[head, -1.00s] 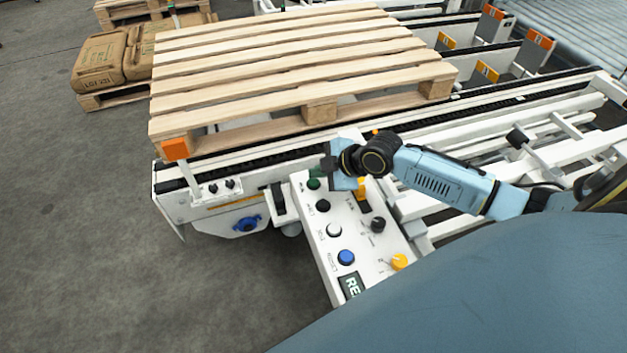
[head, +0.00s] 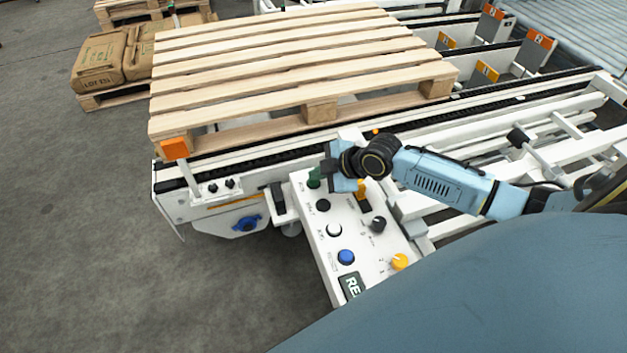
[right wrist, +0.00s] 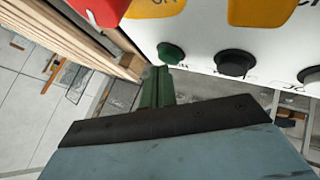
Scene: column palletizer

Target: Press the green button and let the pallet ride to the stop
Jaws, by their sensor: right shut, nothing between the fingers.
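The wooden pallet (head: 290,70) lies empty and flat on the chain conveyor (head: 240,155). The green button (right wrist: 171,53) is at the far end of the white control panel (head: 318,225). My right gripper (head: 317,176) is shut and empty, its green fingertips right at the green button and partly covering it in the head view. In the right wrist view the fingertips (right wrist: 158,75) lie against or just by the button's edge; I cannot tell whether it is pressed in. My left gripper is not in view.
The panel also carries black (head: 323,205), white (head: 334,230) and blue (head: 346,257) buttons, a black knob (head: 378,224) and a yellow knob (head: 399,261). An orange-tipped post (head: 175,149) stands at the pallet's near left corner. Brown sacks (head: 98,60) sit on another pallet at the left.

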